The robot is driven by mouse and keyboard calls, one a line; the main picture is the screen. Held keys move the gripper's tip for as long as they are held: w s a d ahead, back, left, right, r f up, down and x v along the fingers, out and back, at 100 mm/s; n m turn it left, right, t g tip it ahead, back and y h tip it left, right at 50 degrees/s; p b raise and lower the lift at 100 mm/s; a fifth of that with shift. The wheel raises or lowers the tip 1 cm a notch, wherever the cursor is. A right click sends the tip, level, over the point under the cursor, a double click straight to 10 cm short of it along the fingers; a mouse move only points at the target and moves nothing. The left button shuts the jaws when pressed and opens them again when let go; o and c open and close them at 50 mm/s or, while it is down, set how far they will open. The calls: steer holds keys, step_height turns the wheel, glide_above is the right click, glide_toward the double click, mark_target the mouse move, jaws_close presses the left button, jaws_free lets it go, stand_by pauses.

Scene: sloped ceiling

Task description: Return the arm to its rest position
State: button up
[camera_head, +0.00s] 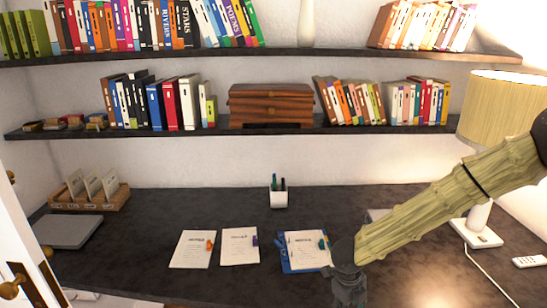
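My arm (450,197) shows with a bamboo-like surface. It reaches in from the right edge and slopes down to the left over the dark desk. My gripper (349,292) is a dark shape at the arm's lower end, near the bottom edge of the picture, just right of a paper on a blue clipboard (286,262). Its fingertips are too dark and small to make out, and I cannot tell whether it holds anything.
The dark desk (150,220) has clear room at left centre. Two more papers (192,249) (239,246), a white pen cup (279,197) and a closed laptop (68,231) lie on it. A lamp (505,110) stands behind my arm. Two shelves (240,53) hang above. A white door (18,240) is at left.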

steer(key=s+d+f+n+t, duration=0.2)
steer(key=s+f+n, duration=1.1)
steer(key=f+n, duration=0.2)
steer(key=s+a+f+n+g+y, duration=0.1)
steer(key=s+f+n, duration=0.3)
steer(key=s+n, duration=1)
steer(key=s+g+y, duration=0.1)
steer(key=s, duration=0.4)
steer(key=shift+s+f+g, duration=0.15)
steer(key=shift+s+g, duration=0.15)
steer(key=shift+s, duration=0.05)
steer(key=shift+a, duration=0.1)
